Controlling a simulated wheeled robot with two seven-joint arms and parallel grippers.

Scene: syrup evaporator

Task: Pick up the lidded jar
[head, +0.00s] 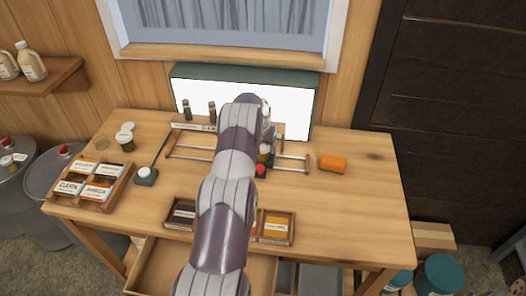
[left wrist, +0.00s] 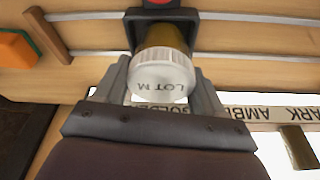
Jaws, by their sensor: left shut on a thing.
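The lidded jar (left wrist: 165,75) has a white ribbed lid marked "LOT M" and an amber-brown body. In the left wrist view my left gripper (left wrist: 161,84) has one finger on each side of the lid and is shut on it. The jar's far end is at a dark square holder (left wrist: 163,18) between two metal rails; I cannot tell whether it still rests there. In the head view my left arm reaches over the table and hides most of the gripper and jar. A red knob (head: 260,170) shows beside the arm. My right gripper is not in view.
A lit white panel (head: 300,105) stands behind the rails, with a labelled strip and small dark vials (head: 187,111) before it. An orange block (head: 333,163) lies right. A wooden tray (head: 80,190) of labelled packs is left. The right table area (head: 365,205) is clear.

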